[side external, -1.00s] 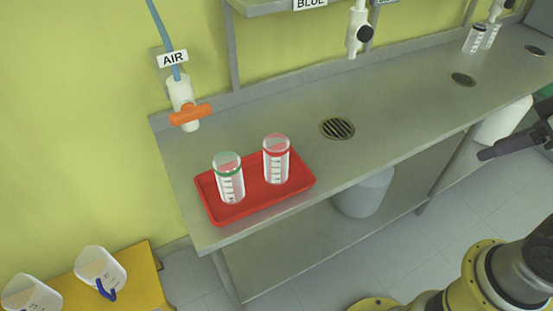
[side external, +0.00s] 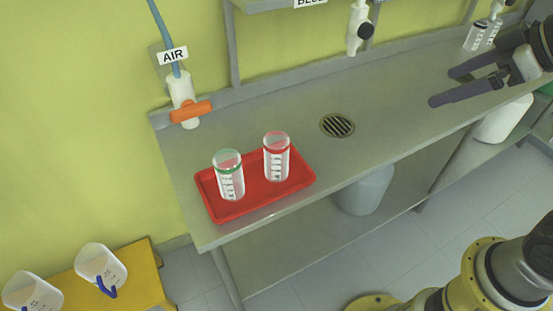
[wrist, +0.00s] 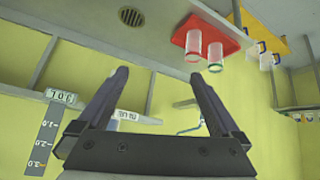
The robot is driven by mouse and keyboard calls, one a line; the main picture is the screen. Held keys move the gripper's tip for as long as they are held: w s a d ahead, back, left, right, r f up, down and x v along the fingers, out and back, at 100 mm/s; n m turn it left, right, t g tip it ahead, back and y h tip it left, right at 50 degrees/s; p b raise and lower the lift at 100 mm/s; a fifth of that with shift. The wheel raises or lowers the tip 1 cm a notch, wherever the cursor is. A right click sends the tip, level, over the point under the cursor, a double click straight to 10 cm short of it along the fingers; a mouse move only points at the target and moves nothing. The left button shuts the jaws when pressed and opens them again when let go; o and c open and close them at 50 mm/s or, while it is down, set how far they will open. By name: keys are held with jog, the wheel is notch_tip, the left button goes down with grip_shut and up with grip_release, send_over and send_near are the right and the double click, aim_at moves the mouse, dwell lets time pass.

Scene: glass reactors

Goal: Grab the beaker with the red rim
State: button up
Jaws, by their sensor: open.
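The clear beaker with the red rim (side external: 276,160) stands upright at the right of the red tray (side external: 240,209) in the side view. My gripper (side external: 444,87) is open and empty over the right part of the bench, well to the right of the tray. Its two fingers frame the wrist view (wrist: 160,77).
A round drain (side external: 337,126) is set in the grey bench (side external: 390,110). An AIR valve (side external: 185,107) with an orange handle is on the wall behind the tray. White taps (side external: 358,28) hang behind the bench.

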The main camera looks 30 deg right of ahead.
jog(key=w+a+n+y, duration=0.2)
jog(key=w+a, duration=0.3)
jog(key=w, duration=0.4)
jog(key=n+g, duration=0.2)
jog(key=g, duration=0.1)
send_over(276, 144)
jog(key=s+d, duration=0.1)
jog(key=s, duration=0.4)
notch_tip(276, 144, down, 18)
jog(key=f, duration=0.1)
jog(key=shift+y, duration=0.3)
jog(key=shift+x, duration=3.1)
jog(key=shift+d+r, duration=0.1)
jog(key=shift+d, duration=0.05)
grip_shut()
